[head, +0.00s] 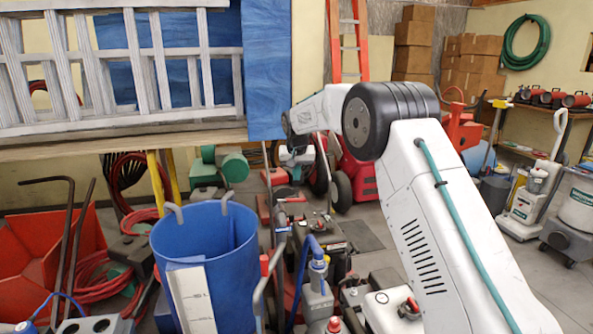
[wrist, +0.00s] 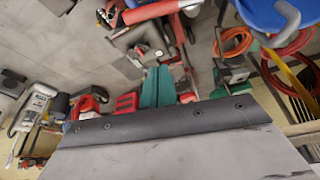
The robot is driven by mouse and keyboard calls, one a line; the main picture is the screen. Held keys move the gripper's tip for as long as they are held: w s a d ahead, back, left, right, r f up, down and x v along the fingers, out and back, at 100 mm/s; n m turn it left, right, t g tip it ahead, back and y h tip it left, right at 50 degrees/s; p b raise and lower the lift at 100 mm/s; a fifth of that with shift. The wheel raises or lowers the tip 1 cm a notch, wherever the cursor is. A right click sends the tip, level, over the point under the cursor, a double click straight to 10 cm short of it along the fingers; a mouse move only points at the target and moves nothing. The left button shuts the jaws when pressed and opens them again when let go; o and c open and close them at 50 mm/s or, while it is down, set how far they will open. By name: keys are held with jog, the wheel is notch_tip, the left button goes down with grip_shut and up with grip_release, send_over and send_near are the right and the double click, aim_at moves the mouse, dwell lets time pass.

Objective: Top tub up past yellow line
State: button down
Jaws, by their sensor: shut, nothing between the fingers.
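The blue tub (head: 225,255) stands upright at lower left in the head view, with grey handles at its rim and a pale marked strip (head: 192,298) on its front. I see no yellow line on it, and the level inside is hidden by its wall. A blue tub edge also shows at top right of the wrist view (wrist: 268,12). In the wrist view, a broad grey plate with a dark, screwed edge fills the bottom.
A wooden shelf (head: 120,146) with a grey ladder overhangs the tub's far side. A red bin (head: 45,255) and red hoses stand left of it. Machines crowd the floor to its right.

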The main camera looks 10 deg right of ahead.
aim_at(292, 200)
notch_tip(292, 200, down, 6)
jog(key=s, duration=0.2)
jog(key=shift+a+r, duration=0.15)
jog(key=shift+a, duration=0.05)
jog(key=shift+s+d, duration=0.1)
dwell(0.4)
